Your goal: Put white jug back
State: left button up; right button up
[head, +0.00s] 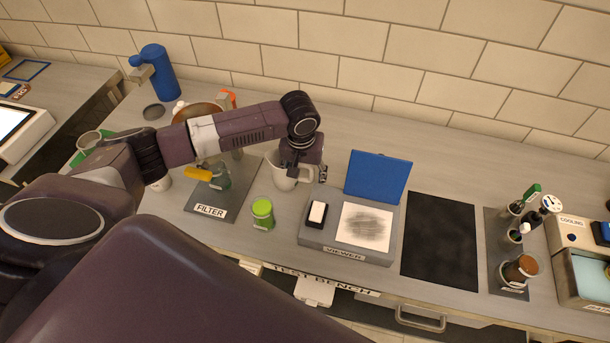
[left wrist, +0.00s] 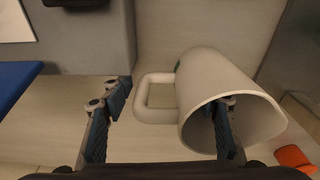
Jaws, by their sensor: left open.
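The white jug (head: 284,178) stands on the bench between the filter mat and the viewer, partly hidden by my left gripper (head: 303,170) above it. In the left wrist view the jug (left wrist: 205,75) shows its wide mouth, with its loop handle (left wrist: 154,98) towards the left. My left gripper (left wrist: 172,95) is open. One finger is left of the handle; the other overlaps the jug's mouth and seems to reach into it. The jaws span the handle side without closing on it. My right gripper is in neither view.
The grey viewer (head: 322,237) with its raised blue lid (head: 378,178) stands right of the jug. A green-lidded jar (head: 263,213) is in front. The filter mat (head: 207,206) with glassware lies left. A dark mat (head: 440,250) is bare. An orange object (left wrist: 294,158) lies near the jug.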

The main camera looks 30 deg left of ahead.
pick_arm(q)
notch_tip(320, 180, up, 12)
jog(key=s+b, duration=0.1)
jog(key=shift+s+d+b, duration=0.15)
jog(key=shift+s+b, duration=0.15)
dwell(0.7)
